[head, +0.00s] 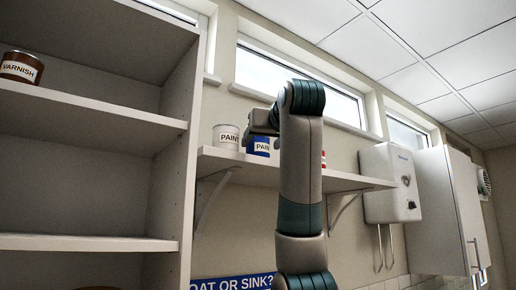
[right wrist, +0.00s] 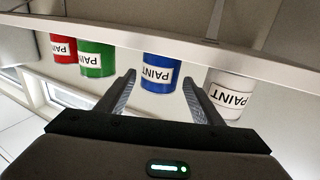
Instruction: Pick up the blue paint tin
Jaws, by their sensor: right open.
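The blue paint tin (head: 262,147) stands on the wall shelf (head: 240,161) in the head view, partly hidden by my right arm and gripper. It also shows in the right wrist view (right wrist: 161,75), which is upside down, with its PAINT label facing the camera. My right gripper (right wrist: 159,82) is open and empty. Its two fingers point at the shelf, one to each side of the blue tin in the picture; I cannot tell whether the tips reach past its front. My left gripper is not in view.
A white paint tin (right wrist: 231,94) stands beside the blue one. Green (right wrist: 96,59) and red (right wrist: 63,48) tins stand on its other side. A shelf unit (head: 100,103) with a varnish tin (head: 21,67) is at the left. A white heater box (head: 390,183) hangs at the right.

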